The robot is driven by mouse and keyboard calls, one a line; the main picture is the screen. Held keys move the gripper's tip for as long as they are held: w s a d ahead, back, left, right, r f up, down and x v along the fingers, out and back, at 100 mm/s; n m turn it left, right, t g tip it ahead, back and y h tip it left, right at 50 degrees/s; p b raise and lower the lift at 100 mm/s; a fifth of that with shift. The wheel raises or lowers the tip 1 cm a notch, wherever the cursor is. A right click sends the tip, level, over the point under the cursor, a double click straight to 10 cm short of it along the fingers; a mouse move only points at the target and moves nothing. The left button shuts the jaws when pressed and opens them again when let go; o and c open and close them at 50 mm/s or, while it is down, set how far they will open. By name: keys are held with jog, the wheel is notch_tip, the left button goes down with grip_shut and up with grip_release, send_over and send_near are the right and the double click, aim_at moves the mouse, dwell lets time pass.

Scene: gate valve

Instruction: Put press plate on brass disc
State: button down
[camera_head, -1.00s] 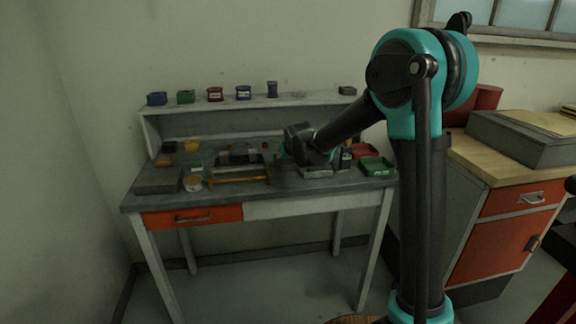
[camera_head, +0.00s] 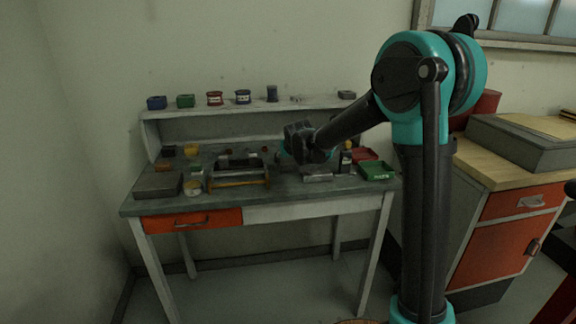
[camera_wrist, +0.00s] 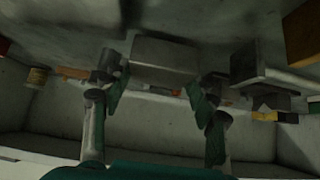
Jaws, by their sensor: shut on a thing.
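My gripper (camera_wrist: 162,88) has its two teal-and-grey fingers on either side of a grey rectangular block, which I take to be the press plate (camera_wrist: 165,58). The fingers are shut on it. In the head view my gripper (camera_head: 290,150) is over the right half of the workbench, partly hidden by my own arm, and the plate cannot be made out there. I cannot identify the brass disc for certain in either view; the wrist view is dark.
The workbench (camera_head: 283,207) carries a dark slab (camera_head: 158,185), a yellowish tin (camera_head: 193,188), a frame with a yellow bar (camera_head: 238,182), a red bin (camera_head: 364,154) and a green bin (camera_head: 377,171). Several small containers line the raised back shelf (camera_head: 205,108).

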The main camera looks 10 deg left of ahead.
aim_at(287, 162)
notch_tip(287, 162, up, 18)
dwell(0.4)
jog(key=shift+a+r, duration=0.1)
